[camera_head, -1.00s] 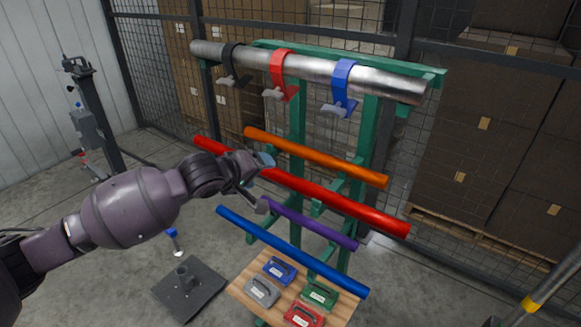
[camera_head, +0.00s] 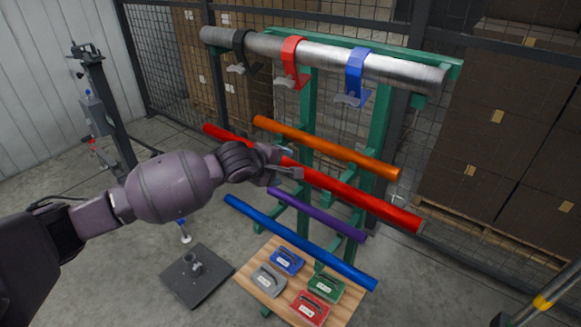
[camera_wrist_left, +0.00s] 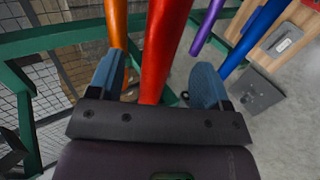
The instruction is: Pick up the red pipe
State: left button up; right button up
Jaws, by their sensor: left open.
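The red pipe (camera_head: 350,191) lies across the green rack, sloping down to the right in the head view. My left gripper (camera_head: 290,165) is at its middle, covering a short stretch of it. In the left wrist view the red pipe (camera_wrist_left: 160,50) runs between the two blue fingertips of the left gripper (camera_wrist_left: 157,82). The jaws are open, with a finger on each side of the pipe and gaps visible beside it. My right gripper does not show.
An orange pipe (camera_head: 325,147) is above the red one; a purple pipe (camera_head: 318,214) and a blue pipe (camera_head: 300,242) are below. A steel pipe (camera_head: 330,63) with straps tops the green rack (camera_head: 379,113). A wooden board (camera_head: 256,294) with several cases stands below.

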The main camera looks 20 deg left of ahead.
aim_at(286, 166)
pick_arm(q)
jog(key=shift+x, duration=2.65)
jog(key=shift+a+f, duration=0.1)
jog(key=shift+c, duration=0.3)
